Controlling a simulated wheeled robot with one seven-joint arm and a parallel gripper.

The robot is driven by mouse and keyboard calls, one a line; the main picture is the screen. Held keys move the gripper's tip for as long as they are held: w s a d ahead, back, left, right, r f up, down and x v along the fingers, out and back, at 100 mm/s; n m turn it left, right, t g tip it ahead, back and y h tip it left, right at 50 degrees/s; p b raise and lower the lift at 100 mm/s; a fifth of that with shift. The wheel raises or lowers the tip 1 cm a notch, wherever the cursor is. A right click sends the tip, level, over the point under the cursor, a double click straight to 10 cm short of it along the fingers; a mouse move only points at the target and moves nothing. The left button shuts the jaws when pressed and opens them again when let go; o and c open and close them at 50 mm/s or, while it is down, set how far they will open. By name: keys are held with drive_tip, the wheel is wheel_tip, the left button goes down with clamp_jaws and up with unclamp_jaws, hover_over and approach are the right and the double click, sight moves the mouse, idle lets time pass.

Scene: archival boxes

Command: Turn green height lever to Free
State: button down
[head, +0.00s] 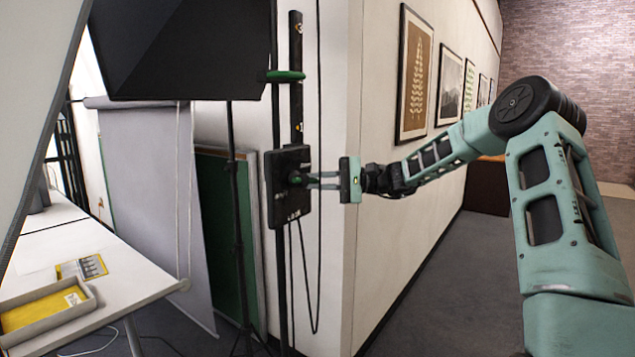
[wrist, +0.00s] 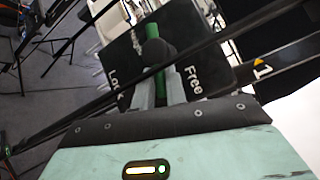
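The green height lever (wrist: 160,84) sits on a black plate (wrist: 128,57) with a round black hub at its middle. In the wrist view the plate reads "Free" on the right and a partly hidden word starting "Lo" on the left. The lever's near end points between the two words. My gripper (wrist: 160,92) has one finger on each side of that end, and green fills the gap between them.
The plate is mounted on a dark upright rail (head: 279,270) beside a white wall corner. Another green handle (head: 285,76) is higher on the rail. A black softbox (head: 180,50) and its stand are left of it. Framed pictures (head: 415,72) hang along the wall.

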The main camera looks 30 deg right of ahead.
drive_tip(key=shift+r+n+h+b, duration=0.2)
drive_tip(key=shift+n+h+b, duration=0.5)
drive_tip(key=shift+n+b, duration=0.15)
drive_tip(key=shift+r+n+g, duration=0.25)
drive_tip(key=shift+r+g, duration=0.05)
drive_tip(key=c, duration=1.4)
unclamp_jaws()
drive_tip(key=shift+c, duration=0.2)
drive_tip(key=shift+d, duration=0.1)
drive_tip(key=b+v, duration=0.4)
drive_tip(key=v, duration=1.3)
drive_tip(key=shift+s+r, duration=0.15)
drive_tip(key=shift+r, duration=0.15)
